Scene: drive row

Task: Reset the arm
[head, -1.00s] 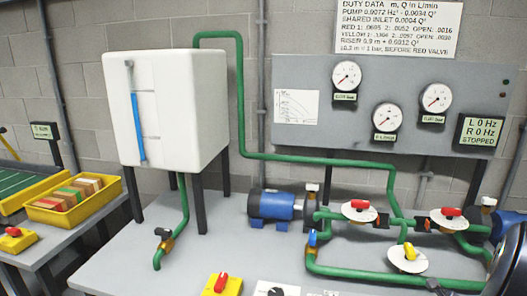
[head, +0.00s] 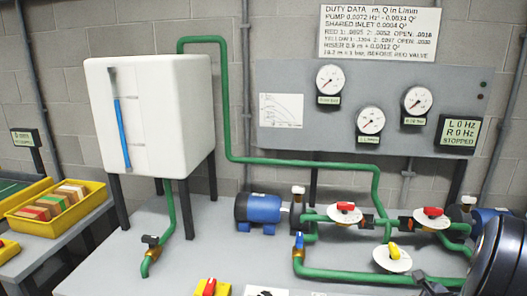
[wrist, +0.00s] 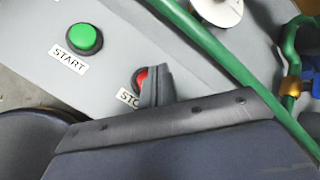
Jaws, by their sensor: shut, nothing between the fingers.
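My gripper (wrist: 154,86) shows in the wrist view with its fingers together and nothing between them. It is in front of a red button (wrist: 140,77) and hides part of it and of its label, which reads "STO". Whether the fingertips touch the button I cannot tell. A green button (wrist: 85,39) labelled START is to the left on the same grey surface. In the head view my dark arm (head: 497,255) is at the lower right edge; the gripper's fingers are not clear there.
A white tank (head: 165,120) with a blue level stands at the left of the grey bench. Green pipes (head: 290,161), a blue pump (head: 262,209) and red and yellow valves (head: 394,258) fill the right. A display (head: 458,132) reads L 0 Hz, R 0 Hz, STOPPED. A yellow crate (head: 22,225) is at left.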

